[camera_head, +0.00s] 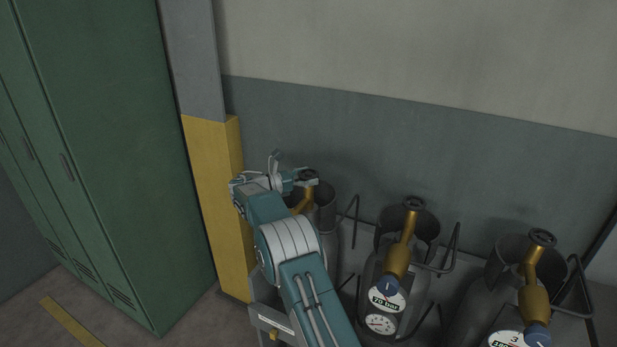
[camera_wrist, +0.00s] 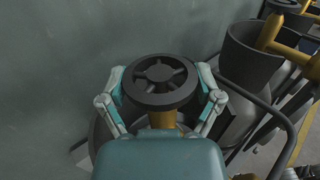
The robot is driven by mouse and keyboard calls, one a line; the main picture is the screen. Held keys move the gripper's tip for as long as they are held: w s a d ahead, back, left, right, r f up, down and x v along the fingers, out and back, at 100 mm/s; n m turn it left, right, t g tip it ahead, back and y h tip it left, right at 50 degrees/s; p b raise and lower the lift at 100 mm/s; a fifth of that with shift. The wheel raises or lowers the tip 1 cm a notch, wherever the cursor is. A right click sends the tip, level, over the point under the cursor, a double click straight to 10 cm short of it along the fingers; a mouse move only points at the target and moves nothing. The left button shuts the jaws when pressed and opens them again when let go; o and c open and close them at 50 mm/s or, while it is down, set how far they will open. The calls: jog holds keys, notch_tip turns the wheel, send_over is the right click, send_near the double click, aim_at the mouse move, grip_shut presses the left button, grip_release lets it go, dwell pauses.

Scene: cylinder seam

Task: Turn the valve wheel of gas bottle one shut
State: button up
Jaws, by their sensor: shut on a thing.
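Gas bottle one (camera_head: 325,220) is the leftmost of the row in the head view, partly hidden by my arm. Its dark, spoked valve wheel (camera_head: 307,174) sits on a brass valve. In the wrist view the valve wheel (camera_wrist: 159,82) is large and near the middle, with the brass stem (camera_wrist: 162,119) below it. My gripper (camera_wrist: 161,82) has a finger on each side of the wheel's rim and is shut on it. The gripper (camera_head: 300,179) also shows at the bottle's top in the head view. The bottle's label and gauge are hidden.
Gas bottle two (camera_head: 377,290), with a 70 bar tag, and gas bottle three (camera_head: 480,310) stand to the right. Bent black rails (camera_head: 446,255) stick out between the bottles. A yellow and grey post (camera_head: 215,200) and green lockers (camera_head: 110,150) are left. The wall is close behind.

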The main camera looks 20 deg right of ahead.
jog(key=shift+w+a+r, duration=0.1)
jog(key=shift+w, duration=0.05)
jog(key=o, duration=0.9)
jog(key=a, duration=1.2)
jog(key=shift+w+a, duration=0.1)
jog(key=shift+w, duration=0.1)
